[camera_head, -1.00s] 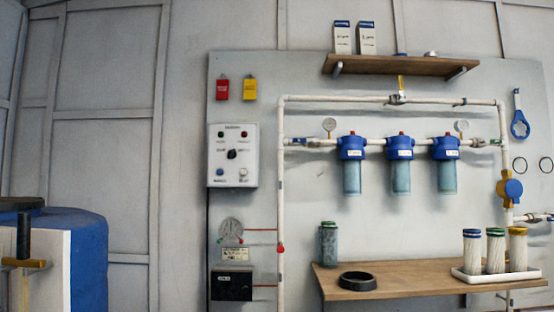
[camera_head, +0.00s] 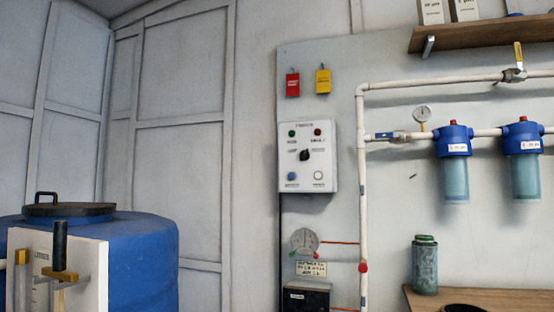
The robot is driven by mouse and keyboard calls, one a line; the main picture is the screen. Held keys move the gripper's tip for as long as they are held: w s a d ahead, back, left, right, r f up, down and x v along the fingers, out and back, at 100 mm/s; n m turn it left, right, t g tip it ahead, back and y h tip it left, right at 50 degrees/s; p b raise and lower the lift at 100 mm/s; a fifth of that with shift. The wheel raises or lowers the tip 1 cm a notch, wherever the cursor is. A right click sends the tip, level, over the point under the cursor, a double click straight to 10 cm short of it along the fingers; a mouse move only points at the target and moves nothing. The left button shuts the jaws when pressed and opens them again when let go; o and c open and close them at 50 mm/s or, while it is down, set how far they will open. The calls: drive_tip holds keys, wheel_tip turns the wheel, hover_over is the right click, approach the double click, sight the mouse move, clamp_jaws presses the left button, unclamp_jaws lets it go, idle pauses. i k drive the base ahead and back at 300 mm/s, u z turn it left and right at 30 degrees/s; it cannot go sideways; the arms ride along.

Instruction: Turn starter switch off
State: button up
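The starter box (camera_head: 308,157) is a white panel on the grey wall board, near the middle of the head view. Its black rotary switch (camera_head: 305,155) sits at the panel's centre; its exact setting is too small to read. A green and a dark red lamp are above the switch, and a blue and a white button are below it. My gripper is not in view, and nothing covers the box.
A red tag (camera_head: 292,84) and a yellow tag (camera_head: 323,81) hang above the box. A white pipe (camera_head: 362,200) runs down its right side. A blue tank (camera_head: 140,255) stands at lower left, a wooden shelf (camera_head: 480,297) at lower right. Blue-topped filters (camera_head: 454,140) hang at right.

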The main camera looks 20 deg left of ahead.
sight(305, 155)
drive_tip(key=u, duration=1)
drive_tip(key=i, duration=1)
drive_tip(key=u, duration=0.75)
drive_tip(key=i, duration=0.35)
drive_tip(key=u, duration=0.1)
